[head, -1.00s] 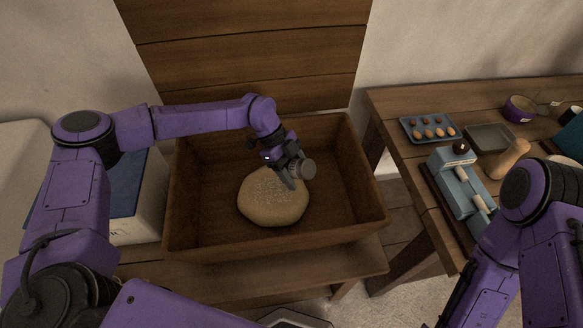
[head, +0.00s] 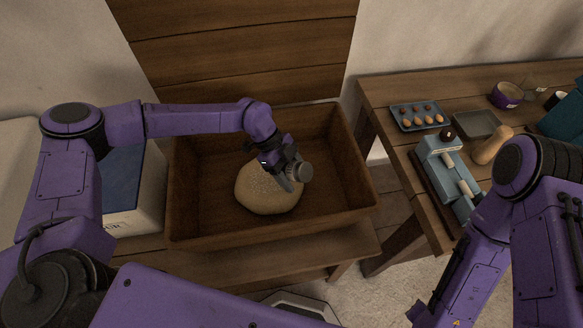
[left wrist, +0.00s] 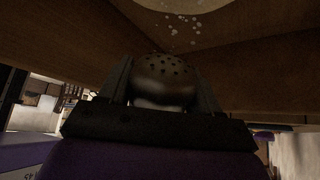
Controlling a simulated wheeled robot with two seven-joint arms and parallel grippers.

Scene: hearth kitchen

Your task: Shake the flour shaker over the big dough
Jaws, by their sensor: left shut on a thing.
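The big dough (head: 262,195) is a pale round mound in the wooden trough, with white flour specks on its top. My left gripper (head: 289,170) is over the dough's right side, shut on the flour shaker (head: 300,172), a small grey cylinder. In the left wrist view the shaker's perforated cap (left wrist: 163,68) shows between the two fingers, with the floury dough (left wrist: 185,8) at the top edge. My right arm is at the right of the head view; its gripper's fingers cannot be made out there.
The trough's walls (head: 280,238) stand around the dough. On the table at right are an egg tray (head: 417,117), a grey tray (head: 476,124), a blue machine (head: 447,165), a wooden roller-like piece (head: 493,146) and a purple bowl (head: 507,95). A white-and-blue box (head: 135,190) stands left of the trough.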

